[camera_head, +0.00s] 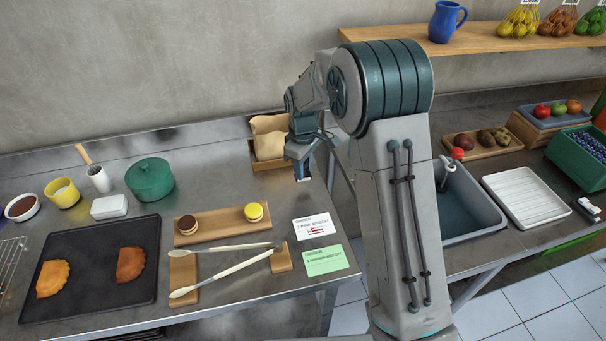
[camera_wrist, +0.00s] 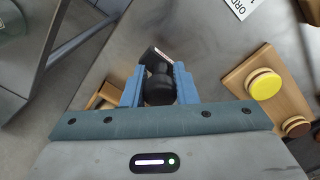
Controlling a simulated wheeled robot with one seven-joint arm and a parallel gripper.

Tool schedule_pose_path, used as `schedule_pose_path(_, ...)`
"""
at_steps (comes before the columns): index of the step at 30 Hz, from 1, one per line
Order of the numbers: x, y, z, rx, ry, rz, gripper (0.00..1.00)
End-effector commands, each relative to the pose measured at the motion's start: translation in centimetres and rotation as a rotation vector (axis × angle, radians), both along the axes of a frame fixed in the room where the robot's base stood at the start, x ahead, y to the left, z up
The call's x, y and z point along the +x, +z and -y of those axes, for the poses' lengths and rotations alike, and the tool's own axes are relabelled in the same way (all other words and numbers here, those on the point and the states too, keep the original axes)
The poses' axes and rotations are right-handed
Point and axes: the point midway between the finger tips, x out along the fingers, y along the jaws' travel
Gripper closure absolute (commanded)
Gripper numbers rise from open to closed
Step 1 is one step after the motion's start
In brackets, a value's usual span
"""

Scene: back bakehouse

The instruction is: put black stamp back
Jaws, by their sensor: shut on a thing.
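My gripper (camera_head: 299,158) is over the right end of the left steel counter, just right of a wooden box. In the wrist view, my gripper (camera_wrist: 158,85) is shut on the black stamp (camera_wrist: 158,88). The stamp's dark round handle sits between the blue fingers, and its block with a pale, reddish edge points away from the gripper. In the head view the stamp is mostly hidden by the fingers. I cannot tell whether it touches the counter.
The wooden box (camera_head: 268,165) holds tan paper bags. A white card (camera_head: 313,226) and a green card (camera_head: 325,260) lie near the counter's right edge. A wooden board (camera_head: 220,224) carries two round pastries. A sink (camera_head: 465,205) stands right of the gap between counters.

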Motion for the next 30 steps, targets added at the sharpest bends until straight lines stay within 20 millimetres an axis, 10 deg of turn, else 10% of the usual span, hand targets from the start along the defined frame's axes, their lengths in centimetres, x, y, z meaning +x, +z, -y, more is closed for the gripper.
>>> schedule_pose_path(21, 0.0, -4.5, -0.1, 0.0, 0.0, 0.0, 0.89)
schedule_pose_path(24, 0.0, -4.3, -0.1, 0.0, 0.0, 0.0, 0.52)
schedule_pose_path(30, 0.0, -4.3, -0.1, 0.0, 0.0, 0.0, 0.52)
